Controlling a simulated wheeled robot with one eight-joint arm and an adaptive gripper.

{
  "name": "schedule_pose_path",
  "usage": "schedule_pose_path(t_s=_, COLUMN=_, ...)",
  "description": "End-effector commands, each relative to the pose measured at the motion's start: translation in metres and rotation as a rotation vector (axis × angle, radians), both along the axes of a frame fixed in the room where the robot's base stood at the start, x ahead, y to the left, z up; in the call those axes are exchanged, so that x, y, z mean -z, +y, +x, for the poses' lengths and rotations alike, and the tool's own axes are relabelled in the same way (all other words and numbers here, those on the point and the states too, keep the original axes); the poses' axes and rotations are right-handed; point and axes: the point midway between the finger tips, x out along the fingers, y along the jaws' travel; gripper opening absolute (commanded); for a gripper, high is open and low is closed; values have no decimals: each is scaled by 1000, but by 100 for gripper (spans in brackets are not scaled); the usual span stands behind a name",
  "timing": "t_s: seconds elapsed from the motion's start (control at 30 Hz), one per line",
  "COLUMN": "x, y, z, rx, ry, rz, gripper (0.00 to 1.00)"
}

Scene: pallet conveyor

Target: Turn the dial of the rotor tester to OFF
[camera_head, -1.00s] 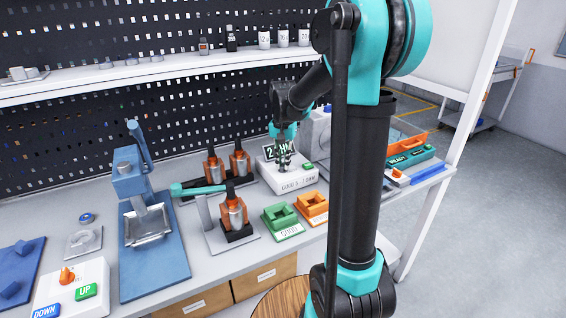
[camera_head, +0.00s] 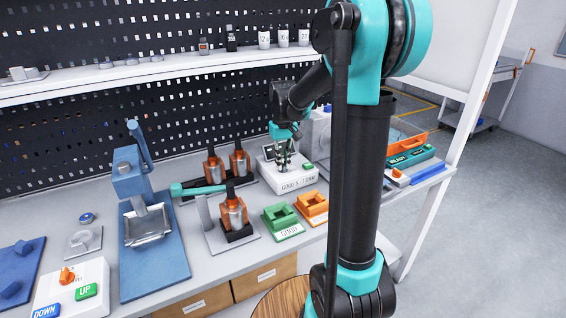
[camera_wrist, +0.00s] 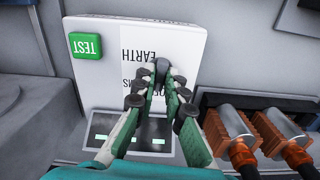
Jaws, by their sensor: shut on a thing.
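The rotor tester (camera_head: 290,182) is a white box with a sloped top near the back of the bench; it fills the upper middle of the wrist view (camera_wrist: 190,50). It has a green TEST button (camera_wrist: 86,45), a dark display (camera_wrist: 155,135) partly behind the fingers, and printed words including EARTH. Its small dark dial (camera_wrist: 162,68) shows between my fingertips. My gripper (camera_wrist: 160,82) points down at the tester and is shut on the dial; it also shows in the head view (camera_head: 284,160). The fingers cover part of the lettering; I cannot read which mark the dial points to.
Orange-and-metal rotors (camera_head: 213,168) stand left of the tester. A green tray (camera_head: 283,224) and an orange tray (camera_head: 313,207) lie in front. A blue press (camera_head: 146,225) and a control box with UP and DOWN buttons (camera_head: 72,290) are farther left. My arm hides part of the right side.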

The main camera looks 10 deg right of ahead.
Motion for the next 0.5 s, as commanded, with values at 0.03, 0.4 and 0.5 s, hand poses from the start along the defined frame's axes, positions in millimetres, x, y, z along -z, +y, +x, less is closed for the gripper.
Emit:
schedule_pose_path(t_s=0.03, x=0, y=0, z=0, rx=-23, ry=0, rz=0, gripper=0)
schedule_pose_path(t_s=0.4, x=0, y=0, z=0, rx=-128, ry=-1, rz=0, gripper=0)
schedule_pose_path(t_s=0.5, x=0, y=0, z=0, rx=-134, ry=-1, rz=0, gripper=0)
